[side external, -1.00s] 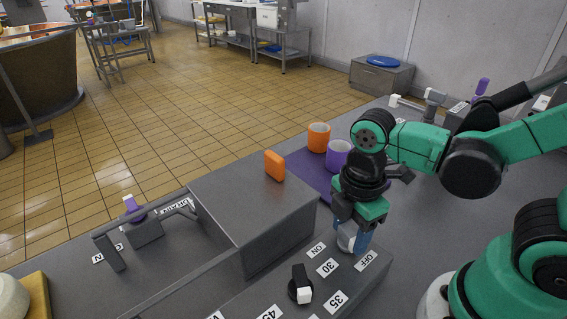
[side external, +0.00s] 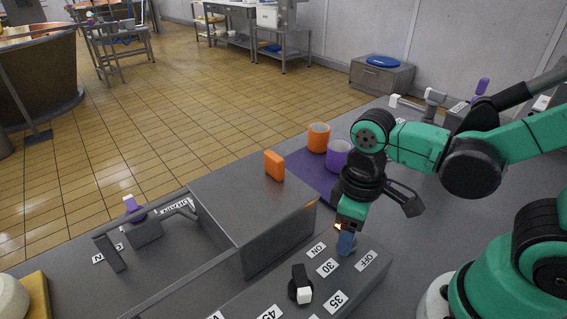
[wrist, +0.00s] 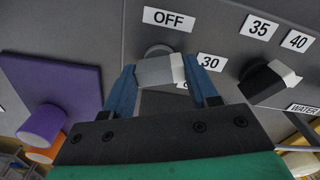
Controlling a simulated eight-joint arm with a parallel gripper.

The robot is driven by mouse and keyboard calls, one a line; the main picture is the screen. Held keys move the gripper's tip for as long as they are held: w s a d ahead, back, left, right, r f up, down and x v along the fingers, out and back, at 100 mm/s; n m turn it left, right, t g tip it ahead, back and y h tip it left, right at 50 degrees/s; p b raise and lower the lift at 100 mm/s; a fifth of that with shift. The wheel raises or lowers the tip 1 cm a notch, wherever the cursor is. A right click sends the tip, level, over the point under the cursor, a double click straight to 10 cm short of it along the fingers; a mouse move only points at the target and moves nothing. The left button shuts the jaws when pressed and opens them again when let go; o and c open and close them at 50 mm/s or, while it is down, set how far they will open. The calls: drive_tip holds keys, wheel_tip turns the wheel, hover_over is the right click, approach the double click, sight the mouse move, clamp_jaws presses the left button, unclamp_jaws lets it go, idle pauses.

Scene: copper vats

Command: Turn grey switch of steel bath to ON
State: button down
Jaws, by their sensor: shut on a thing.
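The grey switch (wrist: 156,70) sits on the sloped steel panel (side external: 372,288), with a pale end toward the right in the wrist view. The OFF label (wrist: 168,19) is above it there; the ON label (side external: 317,249) is partly hidden in the wrist view but clear in the side view. My gripper (wrist: 163,90) is shut on the switch, one blue finger at each end of it. In the side view my gripper (side external: 346,242) hides most of the switch.
A black switch with a white tip (side external: 300,284) stands close by, near the 30 and 35 labels. A raised steel box (side external: 245,200) carries an orange block (side external: 274,165). Orange (side external: 318,138) and purple (side external: 339,154) cups stand on a purple mat (side external: 303,173) behind my gripper.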

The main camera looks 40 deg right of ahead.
drive_tip(key=shift+m, duration=2.2)
drive_tip(key=shift+c, duration=1.2)
unclamp_jaws()
drive_tip(key=shift+r, duration=2.8)
drive_tip(key=w+d+r+t, duration=0.2)
drive_tip(key=w+d+t, duration=0.2)
drive_tip(key=w+t, duration=0.2)
drive_tip(key=shift+d+t, duration=0.25)
drive_tip(key=shift+t, duration=0.35)
